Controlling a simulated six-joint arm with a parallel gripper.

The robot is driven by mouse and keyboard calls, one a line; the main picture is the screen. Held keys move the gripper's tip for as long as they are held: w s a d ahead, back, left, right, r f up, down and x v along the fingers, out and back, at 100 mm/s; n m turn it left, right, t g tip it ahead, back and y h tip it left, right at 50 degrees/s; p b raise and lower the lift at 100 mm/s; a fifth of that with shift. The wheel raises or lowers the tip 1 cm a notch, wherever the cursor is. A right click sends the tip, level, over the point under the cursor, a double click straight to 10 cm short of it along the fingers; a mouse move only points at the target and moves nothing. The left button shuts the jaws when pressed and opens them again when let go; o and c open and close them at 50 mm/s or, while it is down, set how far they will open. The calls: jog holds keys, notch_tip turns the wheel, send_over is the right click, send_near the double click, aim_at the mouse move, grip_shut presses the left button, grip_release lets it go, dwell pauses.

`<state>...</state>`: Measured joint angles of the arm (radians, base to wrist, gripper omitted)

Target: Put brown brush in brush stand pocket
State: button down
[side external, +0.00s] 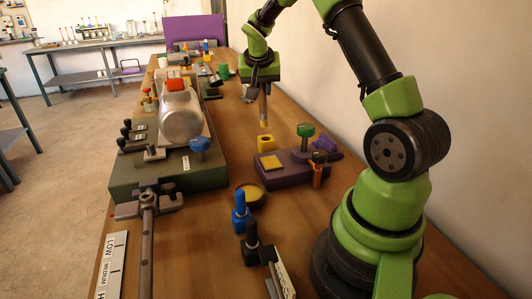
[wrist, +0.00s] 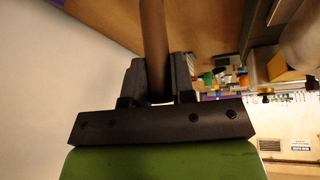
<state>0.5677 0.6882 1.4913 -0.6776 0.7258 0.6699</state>
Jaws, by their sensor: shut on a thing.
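My gripper (side external: 263,88) is shut on a brown brush, which also shows between the two dark fingers in the wrist view (wrist: 153,38). The brush (side external: 263,108) hangs roughly upright with its pale tip down. In the side view the tip appears just above a yellow block with a dark opening (side external: 266,143), at the far end of a purple stand (side external: 290,172). The gap between tip and opening is hard to judge. The stand also has a flat yellow square (side external: 271,162), a green knob-shaped piece (side external: 306,131) and an orange piece with a dark top (side external: 317,172).
A green-grey machine (side external: 165,178) with a metal drum (side external: 181,120) stands left of the stand. A wall runs along the right.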

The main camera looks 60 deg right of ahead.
aim_at(266, 120)
jog(key=f+m+h, duration=0.1)
jog(key=f, duration=0.2)
jog(key=d+f+m, duration=0.1)
jog(key=f, duration=0.2)
jog(key=d+f+m+g+h, duration=0.1)
jog(key=f+m, duration=0.1)
jog(key=f, duration=0.2)
jog(key=shift+s+f+h, duration=0.1)
jog(key=shift+s+h, duration=0.1)
jog(key=shift+h, duration=0.1)
jog(key=shift+f, duration=0.15)
jog(key=c, duration=1)
grip_release()
jog(key=shift+o, duration=0.2)
